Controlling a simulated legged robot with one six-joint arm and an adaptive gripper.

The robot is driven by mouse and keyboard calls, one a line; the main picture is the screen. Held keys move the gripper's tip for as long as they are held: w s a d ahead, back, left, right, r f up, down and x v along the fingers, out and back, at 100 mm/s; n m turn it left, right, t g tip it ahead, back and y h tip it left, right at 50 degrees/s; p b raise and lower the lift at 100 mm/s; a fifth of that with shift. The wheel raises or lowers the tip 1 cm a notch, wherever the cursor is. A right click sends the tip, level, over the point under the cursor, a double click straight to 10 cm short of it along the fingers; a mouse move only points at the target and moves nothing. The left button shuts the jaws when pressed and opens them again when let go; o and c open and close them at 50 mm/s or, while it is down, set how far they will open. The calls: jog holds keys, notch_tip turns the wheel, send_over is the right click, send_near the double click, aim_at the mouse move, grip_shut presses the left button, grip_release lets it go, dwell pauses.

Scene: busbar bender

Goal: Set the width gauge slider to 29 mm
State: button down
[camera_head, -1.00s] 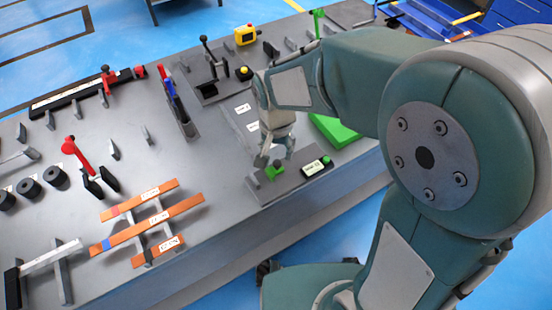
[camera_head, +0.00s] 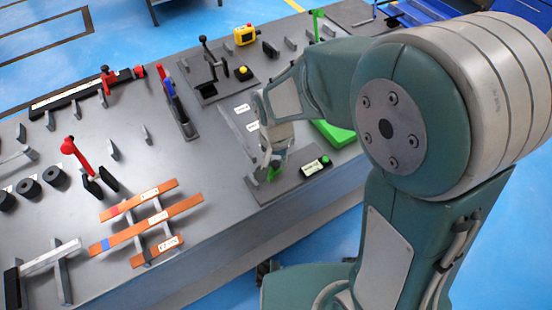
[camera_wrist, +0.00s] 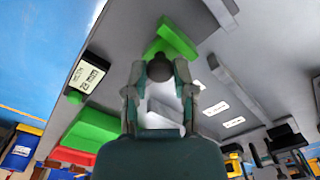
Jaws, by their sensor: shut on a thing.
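The width gauge is a grey plate (camera_head: 290,183) near the front edge of the bench. Its green slider (camera_head: 274,174) shows just below my fingertips, and also in the wrist view (camera_wrist: 172,40). A dark round knob (camera_wrist: 160,68) sits beside the green part. My gripper (camera_head: 269,162) is shut on this slider knob, with one finger on each side in the wrist view (camera_wrist: 160,80). The gauge's label or display (camera_wrist: 90,72) seems to read 22 mm, but it is blurred. My fingers hide part of the slider.
A green block (camera_head: 334,133) lies behind the gauge, partly hidden by my arm. Orange bars (camera_head: 150,222) rest on supports to the left. A slotted stand with red and blue handles (camera_head: 178,110) and a black lever (camera_head: 208,60) stand farther back.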

aim_at(275, 162)
jog(key=shift+c, duration=2.3)
grip_release()
jog(key=shift+r, duration=0.1)
notch_tip(275, 162, up, 12)
jog(key=shift+a, duration=0.1)
